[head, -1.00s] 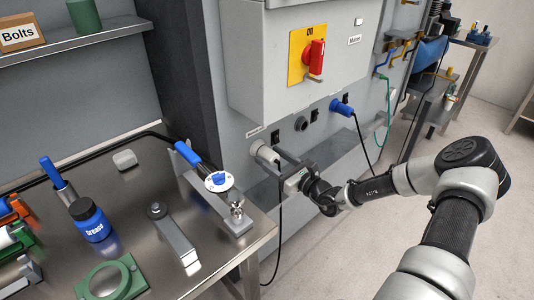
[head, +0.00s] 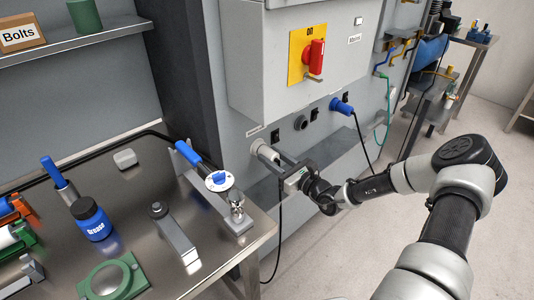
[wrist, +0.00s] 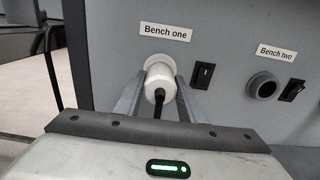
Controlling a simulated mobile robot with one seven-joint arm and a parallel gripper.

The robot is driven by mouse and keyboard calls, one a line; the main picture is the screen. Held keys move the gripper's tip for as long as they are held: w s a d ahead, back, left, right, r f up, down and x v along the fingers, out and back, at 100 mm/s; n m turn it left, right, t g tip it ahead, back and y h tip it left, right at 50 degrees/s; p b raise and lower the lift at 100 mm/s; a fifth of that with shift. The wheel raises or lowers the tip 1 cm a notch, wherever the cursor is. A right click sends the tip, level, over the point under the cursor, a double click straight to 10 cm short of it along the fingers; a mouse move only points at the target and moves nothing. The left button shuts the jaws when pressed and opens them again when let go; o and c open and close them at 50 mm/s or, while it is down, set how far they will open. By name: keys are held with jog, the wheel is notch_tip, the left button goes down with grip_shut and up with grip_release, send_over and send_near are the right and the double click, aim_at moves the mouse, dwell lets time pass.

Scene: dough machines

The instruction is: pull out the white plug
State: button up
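The white plug (wrist: 161,83) sits in the socket under the "Bench one" label in the wrist view, with a dark cable leaving its rear. In the head view the plug (head: 263,150) shows at the lower left of the grey cabinet. My gripper (wrist: 160,92) points straight at it, with one finger along each side. Both fingertips appear to touch the plug's sides, so it looks shut on it. In the head view my gripper (head: 280,162) reaches the plug from the right. The fingers hide part of the plug there.
A second socket, "Bench two" (wrist: 263,86), and black switches (wrist: 203,75) are right of the plug. A blue plug (head: 341,106) is further right. The plug's cable (head: 280,235) hangs down by the steel bench (head: 140,185), which carries tools and a grease jar (head: 90,220).

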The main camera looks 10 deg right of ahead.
aim_at(279, 162)
jog(key=o, duration=0.5)
jog(key=c, duration=0.4)
jog(key=shift+s+d, duration=0.3)
jog(key=shift+s, duration=0.1)
jog(key=shift+p+v, duration=0.7)
jog(key=shift+v, duration=0.45)
jog(key=shift+p+v, duration=0.8)
jog(key=shift+v, duration=0.85)
jog(key=shift+p+v, duration=0.4)
jog(key=shift+v, duration=1.1)
